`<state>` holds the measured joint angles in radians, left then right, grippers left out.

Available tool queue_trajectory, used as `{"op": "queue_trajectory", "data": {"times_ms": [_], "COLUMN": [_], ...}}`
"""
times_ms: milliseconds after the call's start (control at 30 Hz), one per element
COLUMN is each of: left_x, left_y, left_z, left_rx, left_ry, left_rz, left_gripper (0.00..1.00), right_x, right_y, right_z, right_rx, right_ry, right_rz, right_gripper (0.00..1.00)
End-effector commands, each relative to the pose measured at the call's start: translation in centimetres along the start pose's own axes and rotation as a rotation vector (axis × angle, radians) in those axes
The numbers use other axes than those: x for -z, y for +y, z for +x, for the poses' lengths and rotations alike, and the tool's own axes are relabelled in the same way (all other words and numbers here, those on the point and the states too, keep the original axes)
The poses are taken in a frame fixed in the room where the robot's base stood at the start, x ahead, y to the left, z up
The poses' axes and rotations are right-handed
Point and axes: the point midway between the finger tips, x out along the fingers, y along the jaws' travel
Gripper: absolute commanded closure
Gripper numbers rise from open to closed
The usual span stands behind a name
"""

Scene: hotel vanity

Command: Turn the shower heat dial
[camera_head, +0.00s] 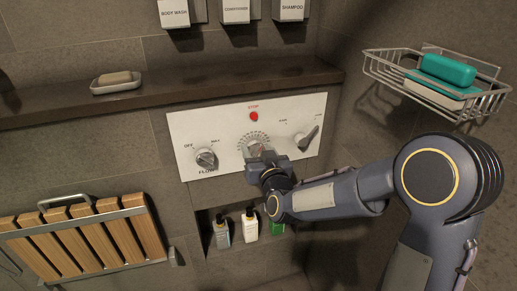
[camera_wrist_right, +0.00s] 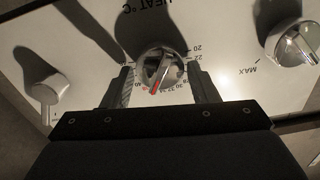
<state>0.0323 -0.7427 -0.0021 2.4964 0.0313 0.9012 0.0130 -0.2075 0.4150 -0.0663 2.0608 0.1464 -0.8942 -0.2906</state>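My right gripper (camera_wrist_right: 161,82) is open there, one finger on each side of the dial. A gap seems to show on both sides; contact cannot be told for sure. My left gripper is not in view.
The flow knob (camera_head: 206,158), a lever knob (camera_head: 306,138) and a red stop button (camera_head: 254,116) flank the dial. A ledge with a soap dish (camera_head: 117,87) runs above. A wire basket (camera_head: 435,82) hangs at the right. Bottles (camera_head: 250,226) stand in a niche below.

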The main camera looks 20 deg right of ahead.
Motion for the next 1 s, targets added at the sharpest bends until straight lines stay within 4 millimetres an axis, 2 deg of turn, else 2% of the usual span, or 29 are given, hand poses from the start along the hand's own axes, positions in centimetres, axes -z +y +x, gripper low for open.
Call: {"op": "queue_trajectory", "data": {"times_ms": [33, 233, 500, 733, 767, 900, 1000], "left_x": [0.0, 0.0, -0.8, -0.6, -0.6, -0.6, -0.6], "left_y": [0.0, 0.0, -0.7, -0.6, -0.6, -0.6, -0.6], "left_z": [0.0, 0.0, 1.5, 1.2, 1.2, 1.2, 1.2], "left_rx": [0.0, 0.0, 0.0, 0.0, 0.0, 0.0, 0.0], "left_ry": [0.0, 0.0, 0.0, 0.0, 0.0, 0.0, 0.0], "left_rz": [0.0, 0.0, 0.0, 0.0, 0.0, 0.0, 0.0], "left_gripper": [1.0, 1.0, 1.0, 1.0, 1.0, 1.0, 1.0], "right_x": [0.0, 0.0, -0.2, 0.0, 0.0, 0.0, 0.0], "right_y": [0.0, 0.0, 0.2, 0.1, 0.1, 0.1, 0.1], "right_z": [0.0, 0.0, 0.0, 0.0, 0.0, 0.0, 0.0], "right_rx": [0.0, 0.0, -0.002, -0.002, -0.002, -0.001, -0.001], "right_ry": [0.0, 0.0, 0.004, 0.0, 0.0, 0.0, 0.0], "right_rz": [0.0, 0.0, 0.071, 0.075, 0.075, 0.074, 0.074], "right_gripper": [0.53, 0.78, 0.78, 0.78, 0.54, 0.36, 0.34]}}
